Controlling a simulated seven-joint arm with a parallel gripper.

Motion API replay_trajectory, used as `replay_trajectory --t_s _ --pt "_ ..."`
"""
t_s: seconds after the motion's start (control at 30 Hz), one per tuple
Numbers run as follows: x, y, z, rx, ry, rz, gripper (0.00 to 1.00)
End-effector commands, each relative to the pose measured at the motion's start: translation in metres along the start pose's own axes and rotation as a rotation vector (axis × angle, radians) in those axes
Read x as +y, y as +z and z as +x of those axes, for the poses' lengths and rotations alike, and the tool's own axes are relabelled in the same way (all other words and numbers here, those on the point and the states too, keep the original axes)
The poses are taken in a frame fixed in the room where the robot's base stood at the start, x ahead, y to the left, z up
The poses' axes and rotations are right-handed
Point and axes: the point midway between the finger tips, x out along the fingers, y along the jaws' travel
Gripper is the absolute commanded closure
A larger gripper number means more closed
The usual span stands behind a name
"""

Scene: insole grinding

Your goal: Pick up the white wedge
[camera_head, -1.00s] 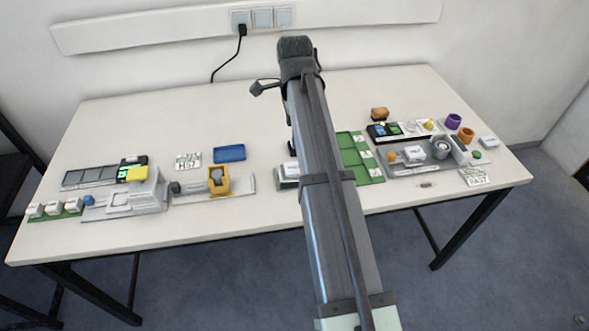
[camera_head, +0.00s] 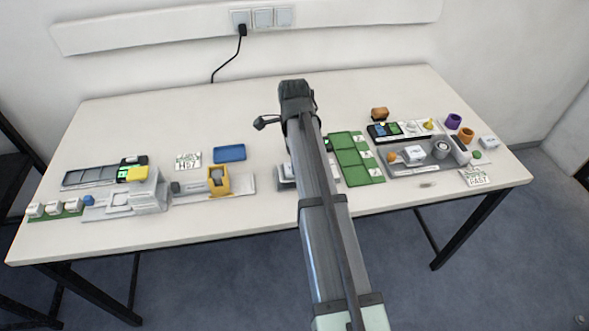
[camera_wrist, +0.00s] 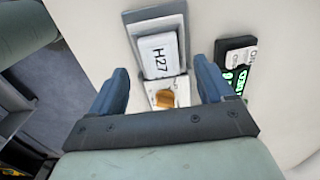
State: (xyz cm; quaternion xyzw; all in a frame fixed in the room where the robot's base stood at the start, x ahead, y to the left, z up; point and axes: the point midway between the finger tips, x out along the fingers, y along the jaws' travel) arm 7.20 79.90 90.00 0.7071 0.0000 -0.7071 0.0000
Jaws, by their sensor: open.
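In the wrist view, a white block marked H27 (camera_wrist: 159,55) lies on a grey tray (camera_wrist: 148,24), between and just beyond my open fingertips. I cannot tell from its shape whether it is the white wedge. My gripper (camera_wrist: 162,84) is open, with one dark blue finger on each side and nothing held. In the head view, my arm hides the gripper and most of this spot. Only an edge of a grey tray (camera_head: 286,184) shows left of the arm. Another white block (camera_head: 413,154) sits in the right-hand grey tray.
An orange piece (camera_wrist: 166,99) lies close between the fingers. A black device with a green display (camera_wrist: 236,66) is right of the right finger. In the head view, a green tray (camera_head: 358,166) is right of my arm and a blue tray (camera_head: 230,153) left. The table's back middle is clear.

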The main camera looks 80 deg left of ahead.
Motion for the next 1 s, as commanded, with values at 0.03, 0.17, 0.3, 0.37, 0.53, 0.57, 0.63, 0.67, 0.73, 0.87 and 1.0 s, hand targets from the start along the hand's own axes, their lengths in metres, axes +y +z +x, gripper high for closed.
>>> replay_trajectory --t_s 0.03,0.17,0.3,0.37,0.53,0.57,0.63,0.67,0.73,0.87,1.0 --pt "0.000 0.000 0.007 0.000 0.001 0.000 0.19" --pt "0.000 0.000 0.025 0.000 0.002 0.000 0.19" --pt "0.000 0.000 0.036 -0.001 0.000 0.000 0.19" --pt "0.000 0.000 0.037 -0.001 0.000 0.000 0.19" --pt "0.000 0.000 0.036 -0.001 0.000 0.000 0.21" --pt "0.000 0.000 0.036 -0.001 0.000 0.000 0.24" --pt "0.000 0.000 0.036 -0.001 0.000 0.000 0.31" --pt "0.000 0.000 0.036 -0.001 0.000 0.000 0.33" --pt "0.000 0.000 0.036 -0.001 0.000 0.000 0.40" --pt "0.000 0.000 0.036 -0.001 0.000 0.000 0.53" --pt "0.000 0.000 0.036 -0.001 0.000 0.000 0.66"
